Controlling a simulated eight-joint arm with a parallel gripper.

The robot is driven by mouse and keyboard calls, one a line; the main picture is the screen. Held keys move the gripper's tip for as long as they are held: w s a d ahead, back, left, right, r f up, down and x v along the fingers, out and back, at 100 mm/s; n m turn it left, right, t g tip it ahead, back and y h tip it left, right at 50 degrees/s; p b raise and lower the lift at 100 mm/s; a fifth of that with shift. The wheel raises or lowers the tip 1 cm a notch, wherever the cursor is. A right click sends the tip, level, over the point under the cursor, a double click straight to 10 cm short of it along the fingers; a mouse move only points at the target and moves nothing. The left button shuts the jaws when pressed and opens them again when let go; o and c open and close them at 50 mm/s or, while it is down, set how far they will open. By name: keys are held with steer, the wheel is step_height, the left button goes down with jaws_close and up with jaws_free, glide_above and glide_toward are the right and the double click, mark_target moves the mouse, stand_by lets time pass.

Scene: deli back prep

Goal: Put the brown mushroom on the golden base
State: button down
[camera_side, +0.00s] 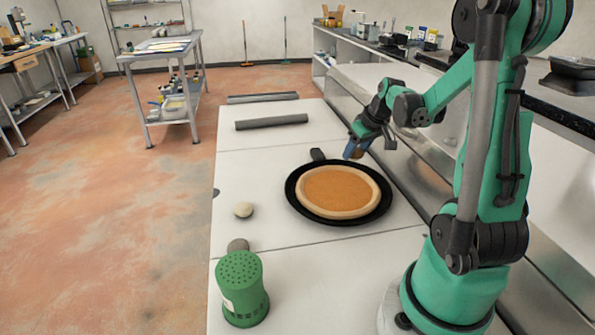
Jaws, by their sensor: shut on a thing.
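The golden base (338,188) is a round, flat disc with a paler raised rim. It lies in a black pan (300,210) on the white worktop. My gripper (355,150) is just beyond the far right edge of the pan, with its blue fingertips pointing down. It is shut on a small brown thing (358,153), which looks like the brown mushroom. The fingers hide much of it, so its shape is unclear. It appears close to the pan's far rim; I cannot tell its exact height. The top of the base is bare.
A pale round ball (243,209) lies left of the pan. A green perforated shaker (242,288) stands at the front left, with a grey-brown lump (237,245) behind it. A dark grey bar (271,122) lies farther back. A metal ledge runs along the right.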

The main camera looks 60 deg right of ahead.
mark_target(349, 178)
steer(key=shift+f, duration=2.9)
steer(key=shift+f, duration=0.1)
steer(key=shift+c, duration=1.4)
jaws_free()
steer(key=v, duration=1.2)
steer(key=w+a+n+t+y, duration=0.1)
steer(key=w+a+n, duration=0.1)
steer(key=a, duration=1)
steer(key=w+a+r+n+t+y, duration=0.1)
steer(key=w+a, duration=0.3)
steer(key=a, duration=0.9)
steer(key=shift+n+t, duration=0.4)
steer(key=shift+n, duration=0.4)
steer(key=shift+w+r, duration=0.1)
steer(key=shift+r, duration=0.05)
